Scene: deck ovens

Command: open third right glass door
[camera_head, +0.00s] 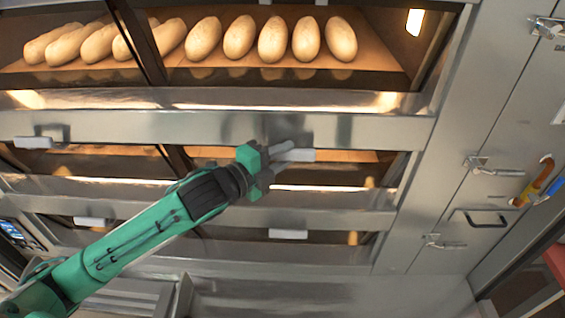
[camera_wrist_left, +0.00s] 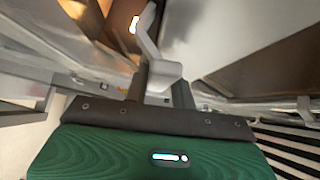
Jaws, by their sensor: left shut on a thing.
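A grey door handle (camera_head: 303,155) sits on the right glass door (camera_head: 335,173) of the middle of three oven decks in the head view. My left gripper (camera_head: 283,157), on a green arm, is shut on this handle. In the left wrist view the bent grey handle (camera_wrist_left: 150,35) runs down between the fingers of my left gripper (camera_wrist_left: 160,88). I cannot tell whether this door stands slightly open. My right gripper is not in view.
Several loaves (camera_head: 272,38) lie in the lit top deck. Another handle (camera_head: 288,234) is on the right lower door, and a left handle (camera_head: 33,142) is on the middle deck. A steel cabinet (camera_head: 490,140) with latches stands at right.

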